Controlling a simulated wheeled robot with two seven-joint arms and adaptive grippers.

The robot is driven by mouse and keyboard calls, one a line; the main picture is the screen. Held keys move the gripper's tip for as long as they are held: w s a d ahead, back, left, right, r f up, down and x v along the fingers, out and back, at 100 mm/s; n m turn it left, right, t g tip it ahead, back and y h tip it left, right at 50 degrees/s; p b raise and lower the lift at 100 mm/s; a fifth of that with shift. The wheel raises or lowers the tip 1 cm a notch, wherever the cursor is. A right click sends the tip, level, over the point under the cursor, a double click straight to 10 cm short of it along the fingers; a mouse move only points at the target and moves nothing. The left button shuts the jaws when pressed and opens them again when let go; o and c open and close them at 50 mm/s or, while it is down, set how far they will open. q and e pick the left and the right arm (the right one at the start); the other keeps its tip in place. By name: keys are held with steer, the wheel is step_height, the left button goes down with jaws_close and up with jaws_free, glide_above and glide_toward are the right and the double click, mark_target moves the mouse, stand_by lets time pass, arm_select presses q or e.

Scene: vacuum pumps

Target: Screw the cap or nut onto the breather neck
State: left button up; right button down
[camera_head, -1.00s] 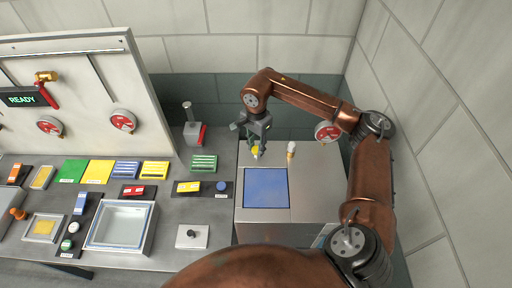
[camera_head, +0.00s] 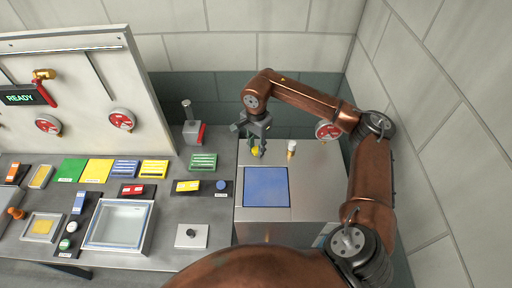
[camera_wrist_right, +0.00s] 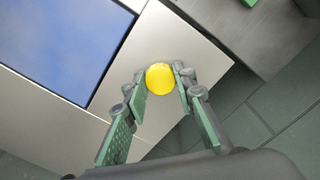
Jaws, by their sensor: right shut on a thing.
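A round yellow cap (camera_head: 255,151) is at the top of the grey cabinet, left of a small white-topped fitting with a tan lower part (camera_head: 291,148). My right gripper (camera_head: 258,148) reaches down from above with its fingers around the cap. In the right wrist view the cap (camera_wrist_right: 159,78) sits between the green-padded fingertips (camera_wrist_right: 161,80), which are shut on it. Whatever is under the cap, including any breather neck, is hidden, so I cannot tell whether it is seated. My left gripper is not in view.
A blue panel (camera_head: 266,187) lies on the cabinet top (camera_head: 308,200) just in front of the cap. A red round valve wheel (camera_head: 327,131) is to the right behind. The workbench (camera_head: 215,235) on the left carries coloured blocks and a tray (camera_head: 145,247).

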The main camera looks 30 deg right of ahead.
steer(key=m, duration=1.4)
steer(key=shift+f+p, duration=0.1)
steer(key=shift+p, duration=0.2)
steer(key=m, duration=0.6)
steer(key=shift+m+p, duration=0.35)
steer(key=shift+m, duration=0.05)
steer(key=m+p, duration=0.1)
steer(key=m, duration=0.5)
steer(key=shift+s+f+m, duration=0.1)
steer(key=shift+f+m, duration=0.05)
steer(key=shift+m, duration=0.25)
steer(key=c, duration=2)
jaws_free()
steer(key=o, duration=0.4)
steer(key=shift+s+a+r, duration=0.1)
steer(key=shift+r, duration=0.1)
steer(key=shift+o, duration=0.4)
